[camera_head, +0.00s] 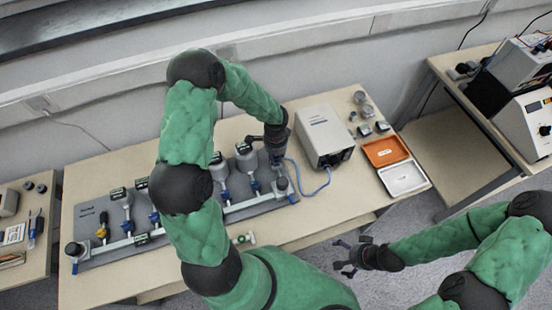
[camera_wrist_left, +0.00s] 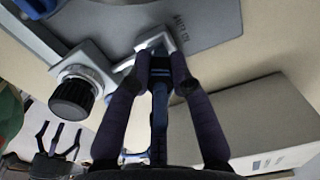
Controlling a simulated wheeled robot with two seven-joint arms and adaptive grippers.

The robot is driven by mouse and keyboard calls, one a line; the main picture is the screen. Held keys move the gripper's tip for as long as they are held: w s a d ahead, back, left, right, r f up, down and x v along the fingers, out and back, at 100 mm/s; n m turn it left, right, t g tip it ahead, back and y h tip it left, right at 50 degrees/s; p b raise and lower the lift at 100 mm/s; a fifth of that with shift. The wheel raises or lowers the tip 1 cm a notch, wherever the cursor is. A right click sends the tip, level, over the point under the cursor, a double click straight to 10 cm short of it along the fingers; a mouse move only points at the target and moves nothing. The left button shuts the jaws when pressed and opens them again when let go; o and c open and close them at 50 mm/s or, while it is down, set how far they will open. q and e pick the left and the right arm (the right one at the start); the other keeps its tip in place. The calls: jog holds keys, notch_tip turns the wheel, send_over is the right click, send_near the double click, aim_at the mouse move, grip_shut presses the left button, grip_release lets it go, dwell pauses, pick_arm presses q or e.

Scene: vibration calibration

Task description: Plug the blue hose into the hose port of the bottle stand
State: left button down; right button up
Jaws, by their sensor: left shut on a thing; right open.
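The bottle stand (camera_head: 100,215) is a grey plate with a rail and several bottles on blue valves. My left gripper (camera_head: 277,160) is over the plate's right end. In the left wrist view, my left gripper (camera_wrist_left: 162,68) is shut on the end of the blue hose (camera_wrist_left: 160,105), right at a light grey block by the plate's edge. I cannot tell whether the hose end is inside the port, which the fingers cover. In the head view the blue hose (camera_head: 322,190) loops to the white box. My right gripper (camera_head: 349,257) is open and empty, off the table's front edge.
The white box (camera_head: 322,132) stands just right of my left gripper. Orange (camera_head: 385,151) and white (camera_head: 402,178) trays and small metal weights (camera_head: 362,103) lie further right. A black knob (camera_wrist_left: 72,97) on the stand is close to the left gripper. A green-and-white fitting (camera_head: 244,238) lies in front.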

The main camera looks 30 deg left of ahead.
pick_arm(q)
jog(key=shift+s+d+f, duration=0.1)
jog(key=shift+s+f, duration=0.05)
jog(key=shift+f, duration=0.05)
jog(key=c, duration=1)
grip_release()
jog(key=shift+r, duration=0.2)
jog(key=shift+r+p, duration=1.95)
jog(key=shift+r, duration=0.45)
jog(key=shift+w, duration=0.2)
notch_tip(320, 180, up, 12)
